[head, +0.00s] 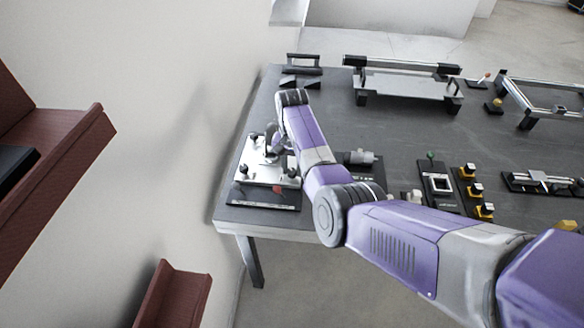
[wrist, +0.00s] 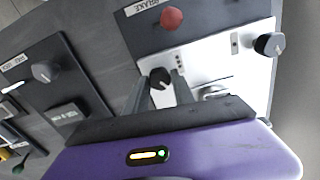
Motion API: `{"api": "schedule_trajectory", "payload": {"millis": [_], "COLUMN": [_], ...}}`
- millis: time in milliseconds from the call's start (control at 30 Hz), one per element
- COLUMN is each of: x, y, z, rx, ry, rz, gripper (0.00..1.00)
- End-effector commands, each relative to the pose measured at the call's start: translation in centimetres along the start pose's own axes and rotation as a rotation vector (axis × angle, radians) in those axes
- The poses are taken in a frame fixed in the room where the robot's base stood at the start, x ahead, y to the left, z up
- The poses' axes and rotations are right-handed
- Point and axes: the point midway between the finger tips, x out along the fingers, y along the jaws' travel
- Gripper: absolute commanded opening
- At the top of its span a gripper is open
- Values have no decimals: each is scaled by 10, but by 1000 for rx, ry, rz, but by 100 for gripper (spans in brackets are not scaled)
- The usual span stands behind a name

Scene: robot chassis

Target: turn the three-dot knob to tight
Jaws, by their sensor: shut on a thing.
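The three-dot knob (wrist: 159,78) is a black round knob on a white panel (wrist: 213,58), with a small dotted label (wrist: 181,63) to its right in the wrist view. My gripper (wrist: 160,84) has one finger on each side of this knob and is shut on it. Where the knob's pointer stands is too small to tell, and I cannot read a tight mark. In the head view my gripper (head: 272,152) is over the white panel (head: 262,174) at the table's left end, and the held knob is not distinct.
Another black knob (wrist: 269,44) sits on the panel to the right. A red knob (wrist: 172,18) stands by a BRAKE label. A separate dark plate (wrist: 50,75) with a grey knob lies left. Several fixtures fill the table (head: 330,130); a wall borders its left side.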

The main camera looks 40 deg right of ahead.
Motion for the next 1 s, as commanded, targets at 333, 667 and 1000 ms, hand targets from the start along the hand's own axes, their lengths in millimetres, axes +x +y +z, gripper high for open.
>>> {"api": "schedule_trajectory", "payload": {"millis": [333,667,1000], "x": [-2,-2,-1], "y": [-1,-1,0], "z": [-2,-2,-1], "rx": [50,51,50], "ry": [6,6,2], "rz": [-2,-3,-1], "gripper": [0,34,52]}}
